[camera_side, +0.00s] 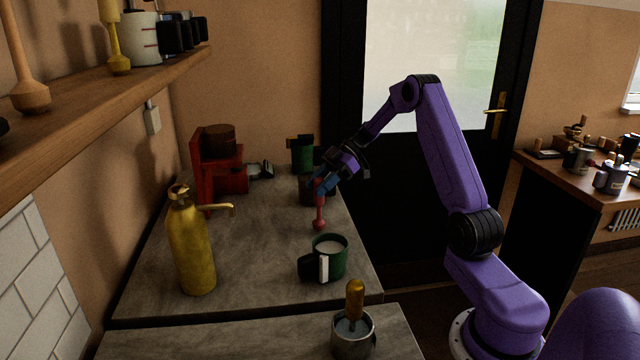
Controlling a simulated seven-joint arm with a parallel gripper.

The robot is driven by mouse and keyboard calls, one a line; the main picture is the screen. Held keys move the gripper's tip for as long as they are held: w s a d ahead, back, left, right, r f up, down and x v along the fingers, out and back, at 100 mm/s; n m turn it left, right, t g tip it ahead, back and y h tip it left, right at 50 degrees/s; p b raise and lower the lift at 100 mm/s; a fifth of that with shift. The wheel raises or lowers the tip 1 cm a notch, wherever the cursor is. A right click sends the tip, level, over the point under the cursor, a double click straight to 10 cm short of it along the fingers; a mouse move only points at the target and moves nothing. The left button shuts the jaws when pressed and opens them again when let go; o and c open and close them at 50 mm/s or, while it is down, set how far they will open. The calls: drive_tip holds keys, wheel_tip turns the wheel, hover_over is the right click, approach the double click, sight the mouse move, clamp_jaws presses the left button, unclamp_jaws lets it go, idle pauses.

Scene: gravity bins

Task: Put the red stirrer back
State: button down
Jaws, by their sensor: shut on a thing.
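The red stirrer (319,216) hangs upright, its rounded end down, over the grey counter behind the green mug. My gripper (321,186), with blue fingers, is shut on its upper part and hides that part. I cannot tell whether the stirrer's lower end touches the counter. The green mug (336,261) holds a pale liquid and has a black and white handle side. A dark container (306,192) stands just behind my gripper and is partly hidden by it.
A yellow bottle (190,245) with a spout stands at left. A red machine (215,165) and a green container (303,155) are at the back. A metal cup (353,345) with an amber-handled tool stands in front. A wooden shelf (110,92) overhangs the left. The middle counter is clear.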

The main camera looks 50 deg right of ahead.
drive_tip(key=shift+f, duration=0.4)
drive_tip(key=c, duration=0.6)
unclamp_jaws()
drive_tip(key=v, duration=1.7)
drive_tip(key=shift+s+d, duration=0.1)
drive_tip(key=shift+d, duration=0.15)
